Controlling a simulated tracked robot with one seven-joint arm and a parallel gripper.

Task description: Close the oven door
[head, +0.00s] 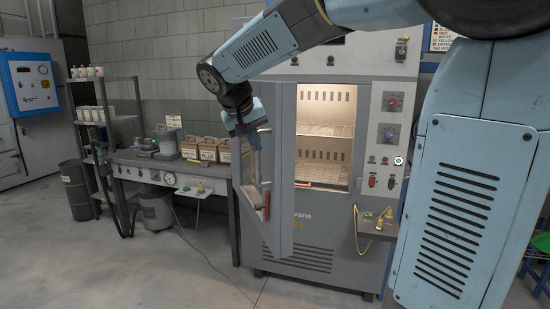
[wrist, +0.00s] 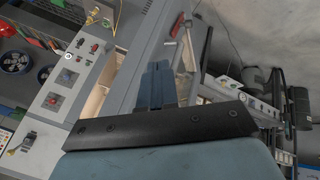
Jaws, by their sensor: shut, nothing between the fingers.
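The oven (head: 318,232) is a tall grey cabinet in the head view, with its lit chamber (head: 325,135) and racks exposed. Its grey door (head: 282,165) stands open at the left of the opening. A red handle (head: 266,205) shows on the door, and a red handle (wrist: 177,25) also shows in the wrist view. My gripper (head: 255,143) points down at the upper left part of the door, its blue fingers together and empty. The wrist view shows the closed fingers (wrist: 158,75) near grey framing. I cannot tell whether they touch the door.
A control panel (head: 388,130) with red and dark knobs lies right of the chamber. A small shelf (head: 370,222) juts out below it. A workbench (head: 140,160) with wooden boxes (head: 208,150) stands left of the door. The floor (head: 190,255) in front is mostly clear, with a thin cable.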

